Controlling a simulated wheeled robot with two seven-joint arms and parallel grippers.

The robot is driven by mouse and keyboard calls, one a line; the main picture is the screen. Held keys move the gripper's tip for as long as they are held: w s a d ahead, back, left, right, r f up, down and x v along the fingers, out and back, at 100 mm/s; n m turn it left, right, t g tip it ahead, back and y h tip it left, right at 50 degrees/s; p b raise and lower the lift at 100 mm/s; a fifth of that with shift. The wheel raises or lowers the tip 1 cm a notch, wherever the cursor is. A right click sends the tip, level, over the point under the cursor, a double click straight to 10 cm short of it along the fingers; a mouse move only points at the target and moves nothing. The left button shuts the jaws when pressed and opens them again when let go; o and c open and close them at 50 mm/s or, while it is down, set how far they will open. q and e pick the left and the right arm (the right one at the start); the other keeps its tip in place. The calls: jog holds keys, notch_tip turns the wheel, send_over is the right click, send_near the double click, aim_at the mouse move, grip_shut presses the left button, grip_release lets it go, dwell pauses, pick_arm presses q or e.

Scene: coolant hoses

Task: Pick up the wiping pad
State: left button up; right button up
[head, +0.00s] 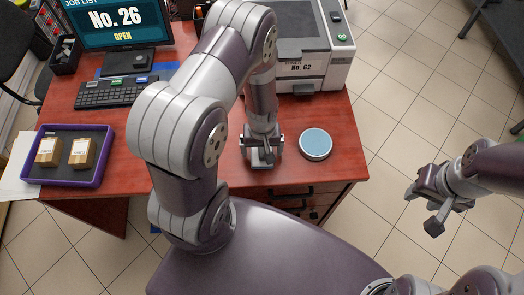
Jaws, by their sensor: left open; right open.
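A round pale-blue pad with a white rim (315,143), which looks like the wiping pad, lies flat on the red-brown desk (338,112) near its front right edge. My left gripper (262,158) points down over the desk just left of the pad, apart from it. It is open, and its fingers are partly hidden by its own body. My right gripper (425,212) is open and empty, out over the tiled floor to the right of the desk.
A purple tray (98,182) with two small boxes is at the desk's left. A keyboard (110,92) and monitor (118,20) stand at the back left. The desk right of the pad is clear.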

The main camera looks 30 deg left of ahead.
pick_arm(q)
jog(key=shift+w+f, duration=0.2)
jog(key=shift+s+r, duration=0.1)
jog(key=c, duration=1.1)
jog(key=shift+c, duration=0.2)
